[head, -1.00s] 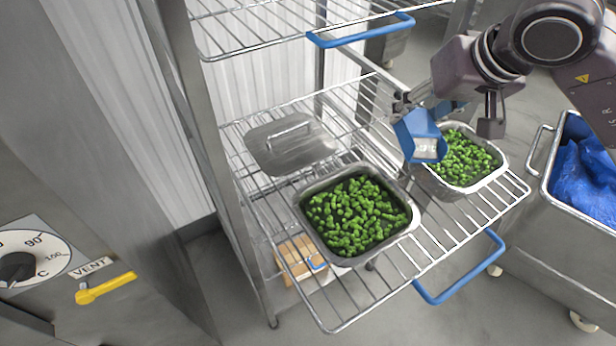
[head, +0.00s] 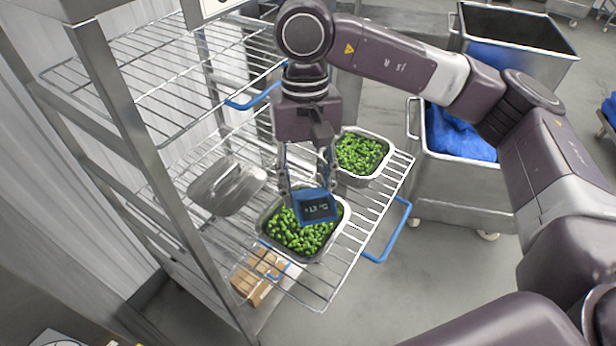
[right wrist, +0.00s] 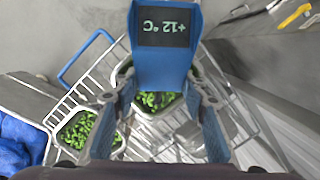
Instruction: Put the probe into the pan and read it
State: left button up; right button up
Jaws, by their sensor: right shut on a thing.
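The probe (head: 316,207) is a blue unit with a dark display. In the right wrist view the probe (right wrist: 165,35) reads +12 °C, upside down in the picture. My right gripper (head: 308,185) is shut on it, over the near pan (head: 262,222) of green vegetables on the rack shelf. The probe's tip is hidden, so I cannot tell whether it is in the food. A second pan (head: 368,178) of green vegetables stands behind and to the right. My left gripper is not in view.
A metal lid (head: 226,187) lies on the shelf left of the near pan. The wire rack (head: 345,262) has a blue handle (head: 392,235). Metal bins, one with blue plastic (head: 455,135), stand at the right. A cardboard box (head: 255,275) is below the shelf.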

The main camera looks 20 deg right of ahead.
jog(key=shift+a+f, duration=0.1)
jog(key=shift+f, duration=0.45)
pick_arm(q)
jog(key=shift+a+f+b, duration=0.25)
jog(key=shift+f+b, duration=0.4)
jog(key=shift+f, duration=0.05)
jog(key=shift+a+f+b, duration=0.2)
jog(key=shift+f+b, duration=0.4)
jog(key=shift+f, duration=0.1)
pick_arm(e)
jog(key=shift+f, duration=4)
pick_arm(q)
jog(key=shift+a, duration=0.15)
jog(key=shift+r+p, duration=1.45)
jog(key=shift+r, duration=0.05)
pick_arm(e)
jog(key=shift+r, duration=4.95)
